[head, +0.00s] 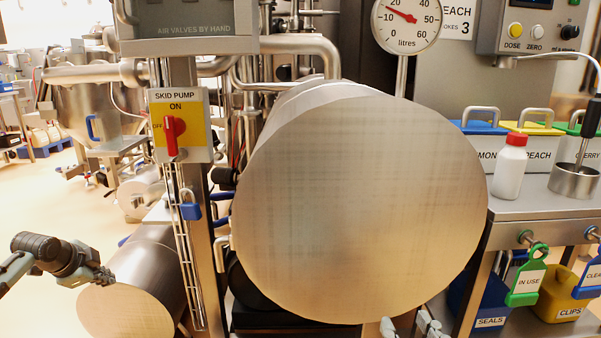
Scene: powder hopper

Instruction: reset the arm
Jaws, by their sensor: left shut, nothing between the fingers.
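My left arm comes in from the left edge, and its dark gripper (103,276) points right. It is shut and empty, in front of the lower metal cylinder as seen in the head view. Pale parts that look like my right gripper (409,328) show at the bottom edge, below the large round metal drum end. Most of that gripper is cut off by the frame, so its jaws cannot be judged.
The big drum end (360,210) fills the middle. A post with a red-handled skid pump switch (173,135) and a blue padlock (190,207) stands left of it. A steel bench at right holds a red-capped white bottle (510,170) and lidded bins. Open floor lies far left.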

